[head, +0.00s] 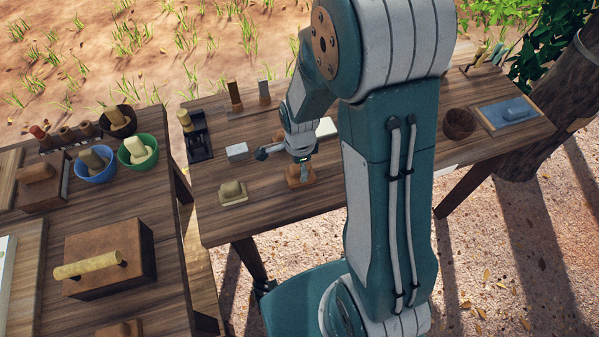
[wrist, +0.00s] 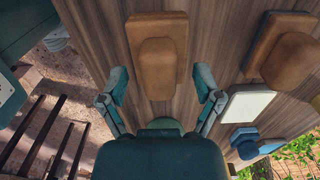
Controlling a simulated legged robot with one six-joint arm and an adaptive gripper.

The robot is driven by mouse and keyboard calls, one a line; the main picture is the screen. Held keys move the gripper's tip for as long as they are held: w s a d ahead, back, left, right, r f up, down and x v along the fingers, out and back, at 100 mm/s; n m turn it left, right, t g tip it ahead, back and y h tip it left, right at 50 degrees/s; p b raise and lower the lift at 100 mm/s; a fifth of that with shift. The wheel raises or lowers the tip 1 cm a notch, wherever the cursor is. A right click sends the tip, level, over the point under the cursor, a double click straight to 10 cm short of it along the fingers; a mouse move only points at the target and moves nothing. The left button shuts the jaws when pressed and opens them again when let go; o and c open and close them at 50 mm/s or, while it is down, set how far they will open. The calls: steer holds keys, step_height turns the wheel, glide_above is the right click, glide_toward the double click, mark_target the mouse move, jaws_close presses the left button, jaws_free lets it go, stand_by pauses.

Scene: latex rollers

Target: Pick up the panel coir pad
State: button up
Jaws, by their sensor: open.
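A brown pad with a rounded raised grip on a flat rectangular base (wrist: 157,55) lies on the wooden table; I take it for the panel coir pad, though no label shows. In the head view the pad (head: 301,181) is right below my gripper (head: 301,158), which partly covers it. In the wrist view my gripper (wrist: 161,92) is open, its two fingers spread wider than the pad and empty. The pad's near end lies toward the space between the fingers. I cannot tell the exact height gap.
A similar brown block (wrist: 288,50) and a white tile (wrist: 247,104) lie beside the pad. A cream pad (head: 233,193) and a grey-white block (head: 237,151) stand left of my gripper. A dark bowl (head: 459,124) and blue tray (head: 507,114) are at the right. Bare table lies in front.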

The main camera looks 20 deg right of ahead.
mark_target(297, 167)
jaws_close()
stand_by(0.4)
steer(key=shift+r, duration=0.25)
steer(key=r, duration=0.3)
steer(key=shift+a+r, duration=0.1)
steer(key=shift+a, duration=0.2)
steer(key=s+a+r, duration=0.5)
steer(key=a+r, duration=0.4)
steer(key=a, duration=0.3)
steer(key=shift+a, duration=0.3)
steer(key=shift+r, duration=0.1)
